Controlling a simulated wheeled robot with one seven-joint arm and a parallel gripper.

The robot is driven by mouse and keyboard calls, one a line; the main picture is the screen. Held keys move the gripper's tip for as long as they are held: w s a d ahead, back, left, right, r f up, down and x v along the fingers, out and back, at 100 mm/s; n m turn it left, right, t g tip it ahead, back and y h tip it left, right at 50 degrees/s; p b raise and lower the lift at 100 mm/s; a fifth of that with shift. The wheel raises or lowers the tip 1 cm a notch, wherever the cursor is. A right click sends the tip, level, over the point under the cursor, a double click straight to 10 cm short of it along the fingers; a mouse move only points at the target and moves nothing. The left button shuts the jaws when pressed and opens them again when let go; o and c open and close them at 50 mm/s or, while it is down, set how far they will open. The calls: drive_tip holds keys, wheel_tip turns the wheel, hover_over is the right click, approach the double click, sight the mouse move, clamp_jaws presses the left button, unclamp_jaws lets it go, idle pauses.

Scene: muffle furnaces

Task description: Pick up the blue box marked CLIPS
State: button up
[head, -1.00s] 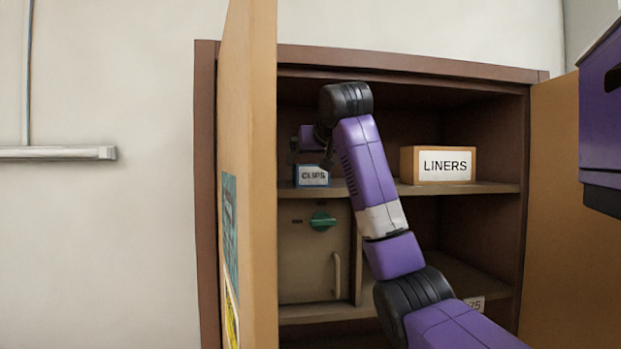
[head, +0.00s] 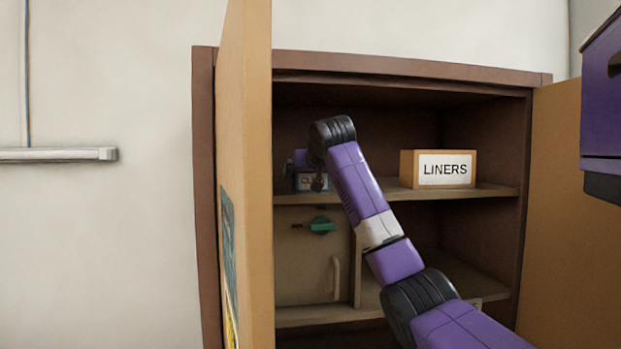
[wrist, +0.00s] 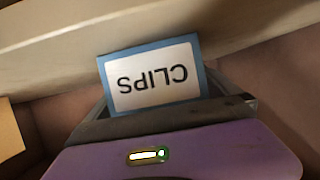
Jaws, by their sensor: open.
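The blue box marked CLIPS (head: 304,184) stands on the upper shelf at the left, mostly covered by my gripper (head: 308,170) in the head view. In the wrist view the CLIPS box (wrist: 152,76) appears upside down, with its white label facing the camera. My gripper (wrist: 175,108) is open right in front of the box, with its jaw edges seen to either side of the box's near end. I cannot tell whether the jaws touch it.
The open left door (head: 245,150) stands close beside the CLIPS box. A panel with a green knob (head: 322,226) is below. The right door (head: 560,230) is open.

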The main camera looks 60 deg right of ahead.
drive_tip(key=shift+c, duration=0.2)
drive_tip(key=c, duration=1.4)
drive_tip(key=shift+r, duration=0.1)
